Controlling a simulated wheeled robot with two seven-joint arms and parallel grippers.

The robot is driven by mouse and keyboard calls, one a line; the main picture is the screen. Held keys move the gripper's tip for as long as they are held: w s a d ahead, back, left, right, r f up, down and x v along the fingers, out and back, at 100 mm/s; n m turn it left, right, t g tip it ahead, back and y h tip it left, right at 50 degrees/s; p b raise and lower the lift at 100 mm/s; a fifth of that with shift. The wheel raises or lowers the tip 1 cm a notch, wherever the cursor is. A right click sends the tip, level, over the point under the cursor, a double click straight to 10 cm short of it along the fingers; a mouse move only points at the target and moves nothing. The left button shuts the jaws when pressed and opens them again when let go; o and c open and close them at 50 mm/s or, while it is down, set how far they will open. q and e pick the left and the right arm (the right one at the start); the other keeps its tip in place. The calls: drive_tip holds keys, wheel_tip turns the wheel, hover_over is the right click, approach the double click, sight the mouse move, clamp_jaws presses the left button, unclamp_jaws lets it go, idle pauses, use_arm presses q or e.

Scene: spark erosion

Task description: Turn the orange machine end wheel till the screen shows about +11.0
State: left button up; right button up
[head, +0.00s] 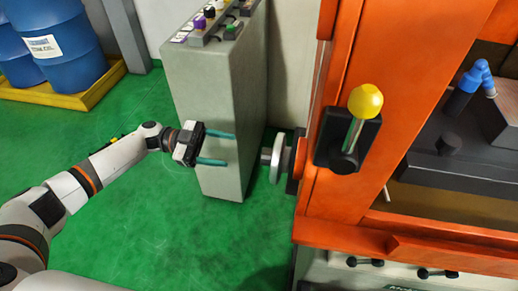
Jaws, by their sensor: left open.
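The end wheel (278,158) is a grey metal disc seen nearly edge-on. It sits on a short shaft at the left side of the orange machine (345,105). My left gripper (232,148) is left of the wheel, its two teal fingers apart and pointing right towards it. The fingers hold nothing, and a gap shows between their tips and the wheel. The screen with the reading is not in view. My right gripper is not in view.
A grey cabinet (208,85) with knobs on top stands behind my left gripper. A yellow-knobbed lever (365,101) sticks out of the machine front. Blue drums (62,45) stand in a yellow tray (98,92) at far left. The green floor (150,220) is clear.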

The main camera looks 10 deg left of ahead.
sight(275, 158)
use_arm(q)
drive_tip(key=d+p, duration=0.1)
drive_tip(key=d, duration=0.8)
drive_tip(key=shift+d, duration=0.2)
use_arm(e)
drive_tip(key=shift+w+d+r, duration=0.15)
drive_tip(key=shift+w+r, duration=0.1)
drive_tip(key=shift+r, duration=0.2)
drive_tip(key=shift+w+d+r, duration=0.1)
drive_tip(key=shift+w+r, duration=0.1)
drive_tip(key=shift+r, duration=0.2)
use_arm(q)
drive_tip(key=shift+w, duration=0.1)
drive_tip(key=shift+c, duration=0.3)
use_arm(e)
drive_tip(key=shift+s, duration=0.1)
use_arm(q)
drive_tip(key=c, duration=0.9)
drive_tip(key=shift+m, duration=0.7)
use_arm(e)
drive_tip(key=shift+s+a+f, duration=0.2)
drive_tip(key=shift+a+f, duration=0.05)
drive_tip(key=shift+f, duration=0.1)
